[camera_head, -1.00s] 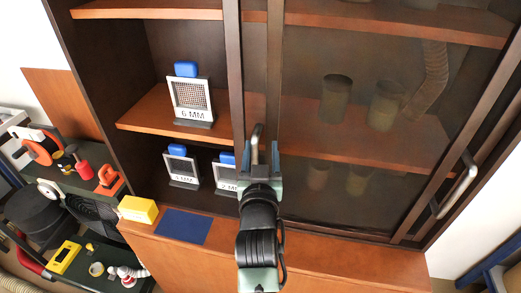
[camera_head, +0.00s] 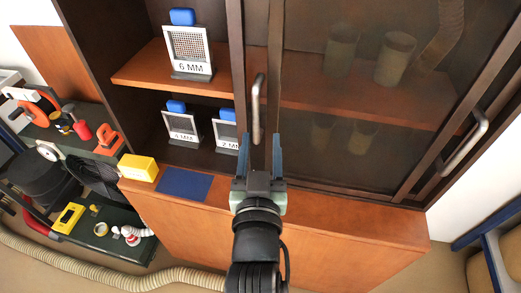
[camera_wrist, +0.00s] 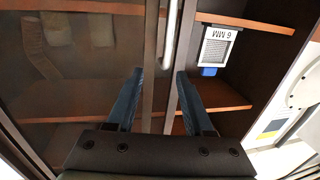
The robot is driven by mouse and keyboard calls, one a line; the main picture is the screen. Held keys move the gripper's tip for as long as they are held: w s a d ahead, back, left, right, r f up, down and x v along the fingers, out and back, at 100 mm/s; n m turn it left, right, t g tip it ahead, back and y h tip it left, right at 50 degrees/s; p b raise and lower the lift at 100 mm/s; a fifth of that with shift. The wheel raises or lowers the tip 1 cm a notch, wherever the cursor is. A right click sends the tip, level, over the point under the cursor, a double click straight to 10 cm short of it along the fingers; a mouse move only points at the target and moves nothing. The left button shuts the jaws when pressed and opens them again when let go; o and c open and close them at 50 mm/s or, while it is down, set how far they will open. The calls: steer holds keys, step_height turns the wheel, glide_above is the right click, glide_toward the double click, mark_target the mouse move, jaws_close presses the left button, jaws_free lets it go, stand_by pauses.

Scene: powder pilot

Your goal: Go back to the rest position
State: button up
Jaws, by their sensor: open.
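My gripper (camera_head: 260,150) is open and empty in front of the cabinet, below the handle of the sliding glass door. Its two blue fingers (camera_wrist: 155,90) show apart in the wrist view, with the door's metal handle (camera_wrist: 172,35) beyond them. The handle (camera_head: 258,108) also shows in the head view, apart from the fingertips. The cabinet's left part is open, and the glass door (camera_head: 350,100) covers the right part.
A 6 MM sieve (camera_head: 190,50) stands on the upper shelf, and two smaller-labelled sieves (camera_head: 182,124) (camera_head: 226,133) stand below. A yellow block (camera_head: 138,167) and blue mat (camera_head: 184,183) lie on the ledge. A cluttered cart (camera_head: 105,230) stands left. A hose (camera_head: 120,272) lies on the floor.

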steer(key=shift+s, duration=0.4)
step_height(320, 180, up, 23)
steer(key=a+t, duration=0.2)
steer(key=t, duration=0.3)
steer(key=s+r+t+y, duration=0.1)
steer(key=s+r, duration=0.3)
steer(key=r, duration=0.4)
steer(key=s+a+r+n+t+y, duration=0.1)
steer(key=s+r+t, duration=0.2)
steer(key=r, duration=0.6)
steer(key=shift+s+a+r+t, duration=0.2)
steer(key=shift+s+t, duration=0.1)
steer(key=shift+s, duration=0.9)
